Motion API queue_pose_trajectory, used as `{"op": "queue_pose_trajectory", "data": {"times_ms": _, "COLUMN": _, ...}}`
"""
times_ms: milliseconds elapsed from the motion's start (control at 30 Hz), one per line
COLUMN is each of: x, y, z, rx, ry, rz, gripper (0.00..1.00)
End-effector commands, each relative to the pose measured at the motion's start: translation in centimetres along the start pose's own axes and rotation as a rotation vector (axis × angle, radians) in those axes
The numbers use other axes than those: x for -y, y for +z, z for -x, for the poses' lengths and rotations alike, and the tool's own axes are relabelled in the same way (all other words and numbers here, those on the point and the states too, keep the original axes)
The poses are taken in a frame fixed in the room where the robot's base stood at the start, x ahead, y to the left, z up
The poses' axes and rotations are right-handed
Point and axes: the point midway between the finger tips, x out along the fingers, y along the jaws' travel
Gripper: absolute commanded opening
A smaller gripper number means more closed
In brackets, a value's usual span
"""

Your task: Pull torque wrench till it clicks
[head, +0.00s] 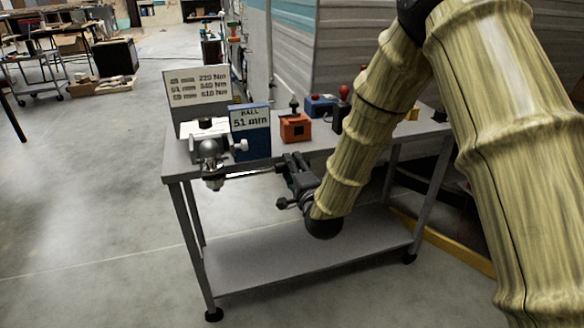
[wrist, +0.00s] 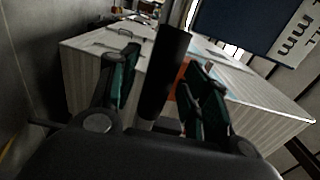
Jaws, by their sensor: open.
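The torque wrench (head: 252,172) reaches out to the right from beneath the hitch ball mount (head: 211,150) at the cart's front left corner. Its black handle (wrist: 166,72) stands between the two fingers of my gripper (wrist: 162,78) in the wrist view. My gripper (head: 297,172) is open around the handle, with a visible gap to the left finger; whether the right finger touches it I cannot tell. In the head view my gripper hides the handle end. A blue block labelled "BALL 51 mm" (head: 251,139) stands beside the mount.
A white sign (head: 199,92) lists ball sizes and Nm values. On the grey cart (head: 290,272) stand an orange block (head: 295,127), a blue item (head: 320,105) and a red-knobbed item (head: 344,93). The camper wall (head: 330,45) rises behind. Floor (head: 100,210) to the left is clear.

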Motion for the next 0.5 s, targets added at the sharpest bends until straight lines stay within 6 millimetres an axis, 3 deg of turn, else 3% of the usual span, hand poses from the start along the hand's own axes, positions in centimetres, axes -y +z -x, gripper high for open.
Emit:
{"op": "queue_pose_trajectory", "data": {"times_ms": 200, "x": -0.01, "y": 0.0, "z": -1.11, "rx": 0.0, "ry": 0.0, "rz": -0.001, "gripper": 0.47}}
{"op": "queue_pose_trajectory", "data": {"times_ms": 467, "x": -0.02, "y": 0.0, "z": -1.16, "rx": 0.0, "ry": 0.001, "rz": -0.001, "gripper": 0.47}}
{"op": "queue_pose_trajectory", "data": {"times_ms": 500, "x": -0.02, "y": 0.0, "z": -1.16, "rx": 0.0, "ry": 0.001, "rz": -0.001, "gripper": 0.42}}
